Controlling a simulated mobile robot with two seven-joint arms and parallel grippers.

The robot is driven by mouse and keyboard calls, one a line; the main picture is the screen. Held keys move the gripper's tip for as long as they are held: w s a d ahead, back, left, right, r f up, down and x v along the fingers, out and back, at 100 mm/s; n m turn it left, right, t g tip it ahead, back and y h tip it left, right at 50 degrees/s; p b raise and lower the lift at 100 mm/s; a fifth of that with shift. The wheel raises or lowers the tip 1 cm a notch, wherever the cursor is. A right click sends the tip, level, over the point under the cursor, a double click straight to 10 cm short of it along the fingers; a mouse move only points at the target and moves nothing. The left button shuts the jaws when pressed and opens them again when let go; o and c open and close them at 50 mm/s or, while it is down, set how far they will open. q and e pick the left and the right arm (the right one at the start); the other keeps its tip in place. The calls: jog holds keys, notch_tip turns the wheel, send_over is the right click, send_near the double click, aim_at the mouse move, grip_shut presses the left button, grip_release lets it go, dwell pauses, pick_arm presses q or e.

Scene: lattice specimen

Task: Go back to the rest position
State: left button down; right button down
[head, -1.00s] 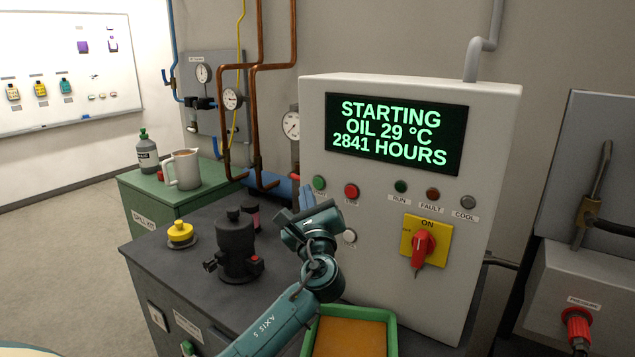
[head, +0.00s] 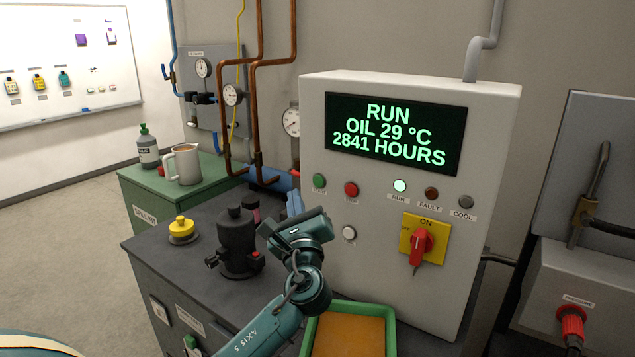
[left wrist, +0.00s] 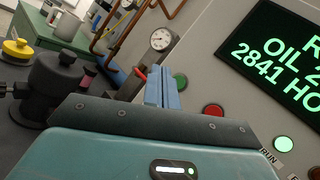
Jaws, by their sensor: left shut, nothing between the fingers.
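My left gripper (head: 294,204) is in front of the left side of the grey control cabinet (head: 480,120), above the dark bench top. Its blue fingers are shut and empty. They also show in the left wrist view (left wrist: 161,88), apart from the green start button (head: 319,181) and the red stop button (head: 351,189). The display (head: 395,135) reads RUN, OIL 29 °C, 2841 HOURS. The RUN lamp (head: 400,186) is lit bright green. The red rotary switch (head: 421,244) sits on a yellow plate marked ON. My right gripper is not in view.
A dark pump-like body (head: 236,245) and a yellow-capped part (head: 182,230) stand on the dark bench (head: 150,246). A green tray (head: 390,325) is below my left arm. A jug (head: 184,164) and a bottle (head: 148,148) stand on the green cabinet (head: 130,186).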

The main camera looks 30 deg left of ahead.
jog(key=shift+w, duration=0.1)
pick_arm(q)
jog(key=s+d+f+n+g+h, duration=0.25)
jog(key=s+f+n, duration=0.3)
jog(key=f, duration=0.35)
jog(key=s+d+f+n+g+h, duration=0.1)
jog(key=s+f+n+g+h, duration=0.35)
jog(key=f, duration=0.45)
jog(key=s+d+f+n+g+h, duration=0.2)
jog(key=s+d+f+n, duration=0.15)
jog(key=s, duration=0.35)
jog(key=s+d+f+n+g+h, duration=0.2)
jog(key=s+d+f+n+h, duration=0.15)
jog(key=s, duration=0.35)
jog(key=s+d+f+n+g+h, duration=0.1)
jog(key=s+d+f+n+g, duration=0.2)
jog(key=s, duration=0.4)
jog(key=w+d+f+t+h, duration=0.2)
jog(key=w+d+f+t, duration=0.3)
jog(key=f+t, duration=0.2)
notch_tip(320, 180, down, 2)
jog(key=shift+d+f+h, duration=0.15)
jog(key=shift+d+h, duration=0.15)
jog(key=shift+h, duration=0.05)
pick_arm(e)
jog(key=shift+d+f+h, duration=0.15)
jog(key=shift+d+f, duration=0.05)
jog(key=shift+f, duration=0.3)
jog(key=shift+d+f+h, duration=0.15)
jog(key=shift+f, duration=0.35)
